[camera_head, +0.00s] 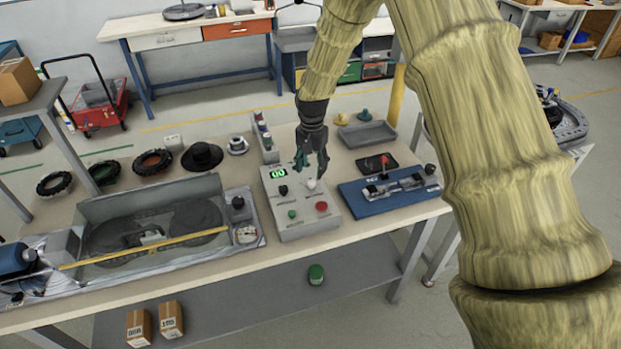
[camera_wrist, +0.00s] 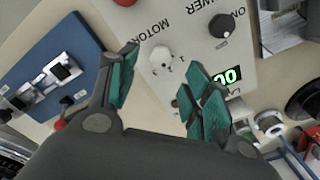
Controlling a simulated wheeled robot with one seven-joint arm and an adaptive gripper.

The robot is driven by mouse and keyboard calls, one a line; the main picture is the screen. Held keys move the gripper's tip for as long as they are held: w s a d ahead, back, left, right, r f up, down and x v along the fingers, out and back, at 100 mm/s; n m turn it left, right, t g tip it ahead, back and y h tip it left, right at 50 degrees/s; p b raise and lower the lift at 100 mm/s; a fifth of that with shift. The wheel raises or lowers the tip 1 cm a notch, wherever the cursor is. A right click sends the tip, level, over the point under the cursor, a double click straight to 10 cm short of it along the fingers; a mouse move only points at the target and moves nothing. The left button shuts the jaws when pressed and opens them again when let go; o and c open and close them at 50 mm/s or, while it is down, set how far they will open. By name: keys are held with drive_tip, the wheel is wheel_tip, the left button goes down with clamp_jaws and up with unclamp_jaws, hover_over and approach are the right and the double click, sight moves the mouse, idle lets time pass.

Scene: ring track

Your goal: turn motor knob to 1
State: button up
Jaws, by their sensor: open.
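A light grey control box (camera_head: 305,212) stands on the bench. Its white motor knob (camera_head: 312,184) also shows in the wrist view (camera_wrist: 162,58), beside the upside-down word MOTOR. Small marks surround the knob; I cannot read its setting surely. The black power knob (camera_wrist: 222,31) is beside it, and a green display (camera_wrist: 227,76) reads 00. My gripper (camera_head: 311,160) points down just above the box near the motor knob. Its teal fingers are open, and the white knob shows in the gap between them, apparently untouched.
A red button (camera_head: 321,207) and a green button (camera_head: 292,214) sit on the box front. A blue plate with a metal fixture (camera_head: 390,190) lies to the right. A sunken track unit (camera_head: 160,230) is to the left. A grey tray (camera_head: 367,134) is behind.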

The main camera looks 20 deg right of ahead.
sight(311, 181)
drive_tip(key=shift+f+p, duration=1.1)
drive_tip(key=shift+f, duration=2.25)
drive_tip(key=c, duration=1.1)
drive_tip(key=shift+n, duration=0.3)
drive_tip(key=n+b, duration=0.2)
drive_tip(key=n, duration=0.1)
drive_tip(key=shift+f+n, duration=0.1)
drive_tip(key=shift+n, duration=0.2)
drive_tip(key=shift+n+b, duration=0.75)
drive_tip(key=shift+n, duration=1.55)
